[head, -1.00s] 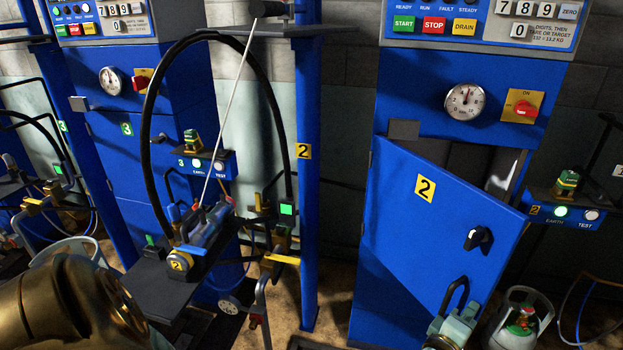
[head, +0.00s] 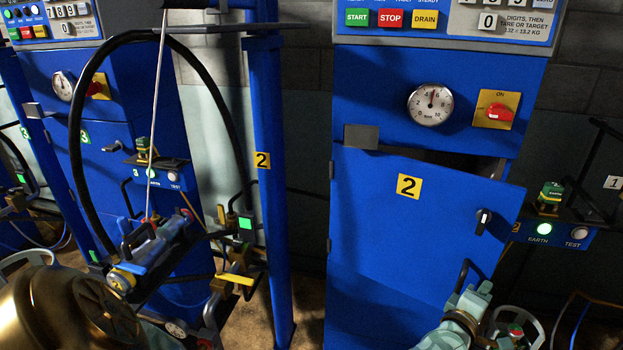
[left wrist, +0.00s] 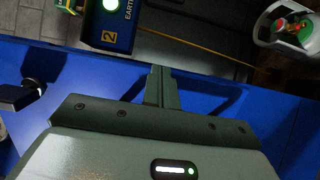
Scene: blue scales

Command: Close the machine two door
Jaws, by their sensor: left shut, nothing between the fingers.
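The machine two door (head: 420,225) is a blue panel with a yellow "2" label and a black handle (head: 483,221). It stands slightly ajar, with a dark wedge of gap along its top right. My left gripper (head: 484,288) is at the door's lower right, below the handle. In the left wrist view the shut, empty fingers (left wrist: 158,86) are against or very close to the blue door (left wrist: 225,95); I cannot tell whether they touch. The door handle (left wrist: 20,95) shows there at the left. My right gripper is not in view.
A blue box (head: 555,233) with EARTH and TEST lights juts out right of the door. A gas cylinder (head: 515,332) stands below it. A blue post (head: 268,180) and a hose-hung filling head (head: 150,250) are to the left. The machine's gauge (head: 430,104) is above the door.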

